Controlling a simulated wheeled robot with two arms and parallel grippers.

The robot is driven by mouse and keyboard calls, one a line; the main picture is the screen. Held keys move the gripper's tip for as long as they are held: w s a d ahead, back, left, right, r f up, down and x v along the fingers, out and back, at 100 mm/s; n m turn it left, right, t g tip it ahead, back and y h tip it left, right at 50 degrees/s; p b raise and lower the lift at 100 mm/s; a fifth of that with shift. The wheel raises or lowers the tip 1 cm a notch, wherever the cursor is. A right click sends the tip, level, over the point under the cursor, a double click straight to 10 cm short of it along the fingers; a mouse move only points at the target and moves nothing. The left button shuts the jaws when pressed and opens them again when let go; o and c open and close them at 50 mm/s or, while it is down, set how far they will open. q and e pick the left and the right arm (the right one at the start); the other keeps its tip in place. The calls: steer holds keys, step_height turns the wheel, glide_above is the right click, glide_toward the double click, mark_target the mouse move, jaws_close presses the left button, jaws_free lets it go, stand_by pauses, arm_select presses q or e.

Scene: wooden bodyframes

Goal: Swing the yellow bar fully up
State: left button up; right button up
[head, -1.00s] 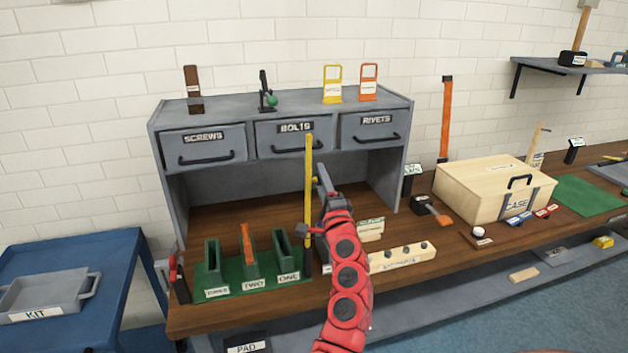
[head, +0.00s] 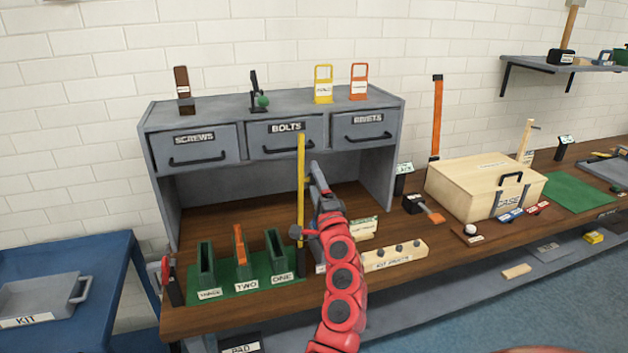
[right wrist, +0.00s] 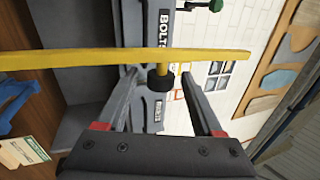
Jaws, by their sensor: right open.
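The yellow bar (head: 301,185) stands upright in front of the grey cabinet, with its lower end at a dark mount (head: 296,232). In the right wrist view the bar (right wrist: 60,60) runs across the picture, with a round black knob (right wrist: 160,82) on a yellow stem by it. My right gripper (head: 315,174) is open beside the upper half of the bar. In the wrist view its two fingers (right wrist: 158,95) lie either side of the knob, apart from it. I cannot tell how deep the knob is between them. My left gripper is not in view.
The grey cabinet (head: 170,110) with three drawers stands behind the bar. A green slotted rack (head: 215,288) stands left of it, and a pale wooden block with knobs (head: 393,256) lies right of my arm. A wooden case (head: 470,186) is farther right.

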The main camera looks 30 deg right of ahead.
steer(key=v, duration=1.7)
steer(key=shift+p, duration=0.3)
steer(key=shift+w+d+f, duration=0.1)
